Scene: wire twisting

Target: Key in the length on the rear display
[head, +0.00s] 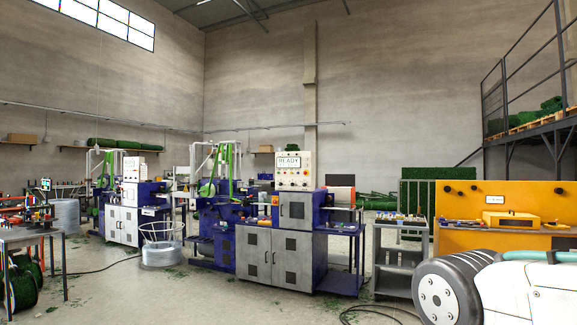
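A blue and grey machine (281,252) stands in the middle of the floor. I cannot tell which of these is the rear display. No length figure is legible. My gripper is not in view; a white and grey arm part fills the bottom right.
A wire basket (162,241) stands between the machines. A grey cart (401,258) and an orange workbench (466,204) stand at right. A table (30,234) and green wire spools (24,285) are at left. Cables lie on the floor; the front middle floor is mostly clear.

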